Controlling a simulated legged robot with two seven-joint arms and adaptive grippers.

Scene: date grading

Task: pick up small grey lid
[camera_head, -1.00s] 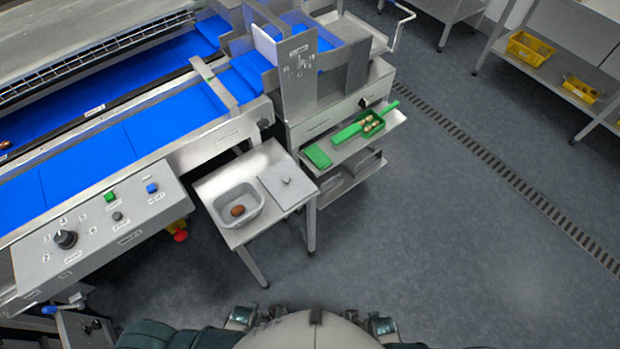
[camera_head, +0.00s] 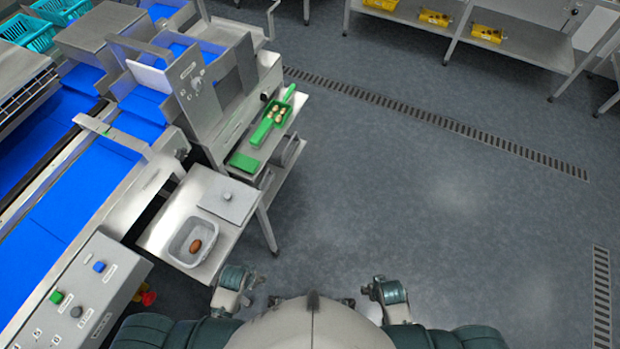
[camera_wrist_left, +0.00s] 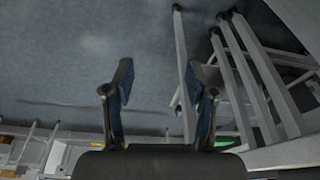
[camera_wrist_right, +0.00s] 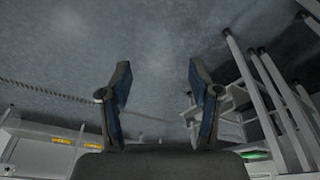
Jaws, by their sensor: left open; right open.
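The small grey lid (camera_head: 229,199) is a flat square plate with a small knob. It lies on a small steel side table (camera_head: 158,232) in the head view, beside a grey tub (camera_head: 179,250) holding one brown date (camera_head: 195,246). My left gripper (camera_wrist_left: 160,82) is open and empty in the left wrist view, with the floor and table legs beyond its fingers. My right gripper (camera_wrist_right: 160,80) is open and empty in the right wrist view, above floor. In the head view my arms are low at the bottom edge, apart from the lid. The lid cannot be made out in either wrist view.
The blue conveyor (camera_head: 75,205) and control box (camera_head: 85,290) stand left of the side table. A shelf behind it holds a green tray (camera_head: 279,112) and a green lid (camera_head: 244,162). Open floor (camera_head: 430,190) lies to the right. Racks with yellow bins (camera_head: 486,34) stand at the back.

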